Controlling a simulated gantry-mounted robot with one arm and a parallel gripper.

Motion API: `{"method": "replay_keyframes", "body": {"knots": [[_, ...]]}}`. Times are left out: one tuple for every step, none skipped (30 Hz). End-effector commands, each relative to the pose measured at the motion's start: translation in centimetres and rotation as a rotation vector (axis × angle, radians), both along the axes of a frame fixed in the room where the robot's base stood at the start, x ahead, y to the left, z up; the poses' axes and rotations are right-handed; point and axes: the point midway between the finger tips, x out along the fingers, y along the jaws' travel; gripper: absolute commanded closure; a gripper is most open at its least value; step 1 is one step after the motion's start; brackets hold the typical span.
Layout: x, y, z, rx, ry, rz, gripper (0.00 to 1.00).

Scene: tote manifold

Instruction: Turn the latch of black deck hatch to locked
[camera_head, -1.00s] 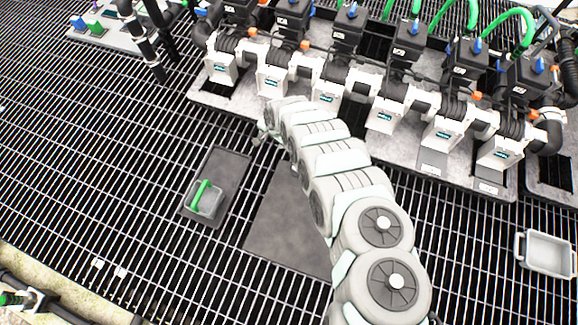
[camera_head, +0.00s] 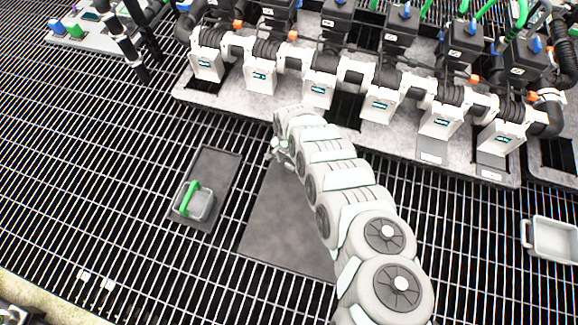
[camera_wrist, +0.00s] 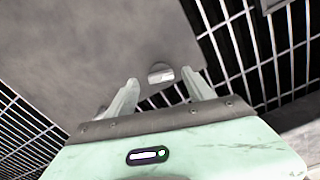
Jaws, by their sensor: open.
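The deck hatch is a flat dark grey plate (camera_head: 285,225) set in the floor grating, partly covered by my arm in the head view. In the wrist view the plate (camera_wrist: 100,45) fills the upper left. Its latch, a small round silver piece (camera_wrist: 160,72) with a lighter lower half, sits near the plate's edge. My gripper (camera_wrist: 160,82) is open, with its two pale fingers spread on either side of the latch. I cannot tell whether the fingers touch the plate. In the head view my gripper (camera_head: 274,150) is small, near the hatch's far edge, and the latch is hidden.
A valve manifold (camera_head: 345,85) on a grey base stands beyond the hatch. Left of the hatch, a grey tote with a green handle (camera_head: 195,202) sits on another dark plate (camera_head: 215,168). A pale tote (camera_head: 552,240) lies at the right. Open grating surrounds the hatch.

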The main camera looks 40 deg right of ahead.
Motion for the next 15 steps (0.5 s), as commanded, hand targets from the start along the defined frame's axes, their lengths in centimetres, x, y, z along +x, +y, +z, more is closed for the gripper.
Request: {"method": "replay_keyframes", "body": {"knots": [[0.1,0.1,-1.1,0.001,-0.002,0.0,0.38],[0.1,0.2,-1.5,0.002,-0.001,0.0,0.38],[0.0,0.2,-1.9,0.004,0.001,0.001,0.38],[0.0,0.2,-2.1,0.004,0.001,0.001,0.38],[0.0,0.2,-2.2,0.004,0.001,0.001,0.38],[0.0,0.2,-2.4,0.003,0.001,0.001,0.38],[0.0,0.1,-2.5,0.003,0.001,0.001,0.38],[0.0,0.1,-2.5,0.002,0.0,0.0,0.38],[0.0,0.1,-2.6,0.002,0.001,0.0,0.38],[0.0,0.1,-2.6,0.002,0.001,0.0,0.38],[0.0,0.1,-2.6,0.002,0.001,0.001,0.38],[0.0,0.1,-2.6,0.002,0.001,0.001,0.38],[0.0,0.0,-2.6,0.002,0.001,0.001,0.38],[0.0,0.1,-2.6,0.002,0.001,0.001,0.38],[0.0,0.0,-2.6,0.002,0.001,0.001,0.38]]}}
